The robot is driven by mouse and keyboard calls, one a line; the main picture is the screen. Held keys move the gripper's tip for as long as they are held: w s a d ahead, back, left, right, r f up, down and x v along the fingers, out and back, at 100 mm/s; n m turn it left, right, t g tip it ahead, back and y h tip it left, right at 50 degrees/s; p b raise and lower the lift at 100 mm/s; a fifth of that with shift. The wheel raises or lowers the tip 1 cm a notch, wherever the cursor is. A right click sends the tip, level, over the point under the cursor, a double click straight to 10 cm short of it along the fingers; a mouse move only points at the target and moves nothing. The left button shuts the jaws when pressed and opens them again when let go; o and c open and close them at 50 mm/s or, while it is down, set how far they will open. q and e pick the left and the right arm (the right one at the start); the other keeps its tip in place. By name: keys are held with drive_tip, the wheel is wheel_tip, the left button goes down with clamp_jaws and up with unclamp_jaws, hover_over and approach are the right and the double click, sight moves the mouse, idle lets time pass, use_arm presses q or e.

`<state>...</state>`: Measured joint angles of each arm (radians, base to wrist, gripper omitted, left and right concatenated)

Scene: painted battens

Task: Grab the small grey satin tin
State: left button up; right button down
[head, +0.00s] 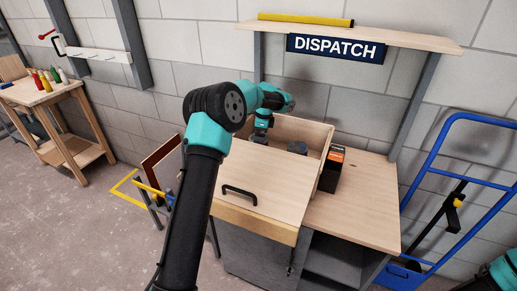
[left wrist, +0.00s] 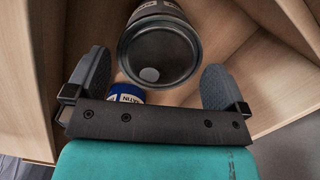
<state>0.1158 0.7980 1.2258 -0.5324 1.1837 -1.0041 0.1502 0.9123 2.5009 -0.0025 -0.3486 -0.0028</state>
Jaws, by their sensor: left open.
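My left gripper (left wrist: 157,72) is open, pointing down into an open wooden compartment on the bench; it also shows in the head view (head: 262,131). A grey tin (left wrist: 160,52) with a metallic round end and a pale spot stands in the left wrist view, between the two fingers in the picture. I see no firm contact. Its label is cut off at the top edge. A smaller blue tin (left wrist: 127,95) with a white label, reading about "ATIN", is partly hidden behind the gripper body. In the head view a grey tin (head: 297,147) shows in the compartment.
Wooden walls (head: 317,138) surround the compartment. A black and orange box (head: 331,170) stands just to its right, with clear bench top (head: 350,210) beyond. A shelf (head: 380,37) with a DISPATCH sign hangs above. A blue hand truck (head: 440,165) stands at the right.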

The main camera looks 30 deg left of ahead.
use_arm(q)
drive_tip(key=shift+s+a+f, duration=0.1)
drive_tip(key=shift+a+f, duration=0.1)
drive_tip(key=shift+f, duration=0.95)
drive_tip(key=shift+s+a+f, duration=0.1)
drive_tip(key=shift+a+f, duration=0.05)
drive_tip(key=shift+f, duration=1)
drive_tip(key=shift+c, duration=0.5)
drive_tip(key=c, duration=0.9)
